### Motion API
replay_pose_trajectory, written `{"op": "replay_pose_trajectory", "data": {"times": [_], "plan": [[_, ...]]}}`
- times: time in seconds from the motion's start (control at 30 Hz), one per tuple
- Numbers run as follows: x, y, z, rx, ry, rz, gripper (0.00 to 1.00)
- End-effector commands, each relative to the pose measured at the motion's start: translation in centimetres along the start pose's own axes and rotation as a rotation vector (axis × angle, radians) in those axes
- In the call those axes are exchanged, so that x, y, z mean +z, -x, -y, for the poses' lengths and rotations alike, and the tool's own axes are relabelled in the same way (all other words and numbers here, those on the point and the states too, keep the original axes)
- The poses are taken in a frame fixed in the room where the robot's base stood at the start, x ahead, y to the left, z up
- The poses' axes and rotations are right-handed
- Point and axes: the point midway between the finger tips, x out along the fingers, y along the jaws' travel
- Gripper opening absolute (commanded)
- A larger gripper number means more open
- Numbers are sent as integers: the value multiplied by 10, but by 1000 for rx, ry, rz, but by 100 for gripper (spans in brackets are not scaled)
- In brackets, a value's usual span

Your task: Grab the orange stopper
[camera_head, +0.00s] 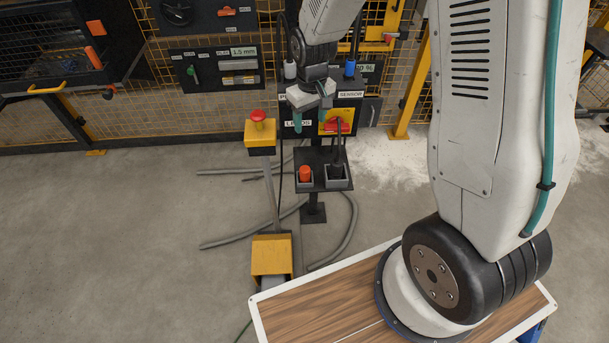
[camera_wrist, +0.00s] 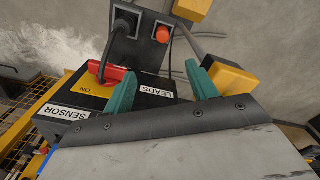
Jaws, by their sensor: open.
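The orange stopper (camera_head: 305,173) sits upright in the left holder on a small dark shelf of the stand. It also shows in the wrist view (camera_wrist: 162,34), beyond my fingertips, as a round orange top in a square holder. My gripper (camera_head: 312,124) is open and empty, above the shelf and in front of the black box labelled LEADS. In the wrist view its two teal fingers (camera_wrist: 164,88) stand apart, with nothing between them. The stopper is clear of both fingers.
A black plug (camera_head: 337,172) with a cable fills the holder to the right of the stopper. A red switch (camera_head: 337,126) on a yellow plate is close beside my gripper. A yellow emergency-stop box (camera_head: 260,132) stands to the left. Grey hoses (camera_head: 230,240) lie on the floor.

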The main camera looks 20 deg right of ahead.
Motion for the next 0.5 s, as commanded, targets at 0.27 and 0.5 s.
{"op": "replay_pose_trajectory", "data": {"times": [0.27, 0.5], "plan": [[-20, -120, 4, -6, 52, 28, 58], [-21, -158, 6, -6, 67, 30, 58]]}}
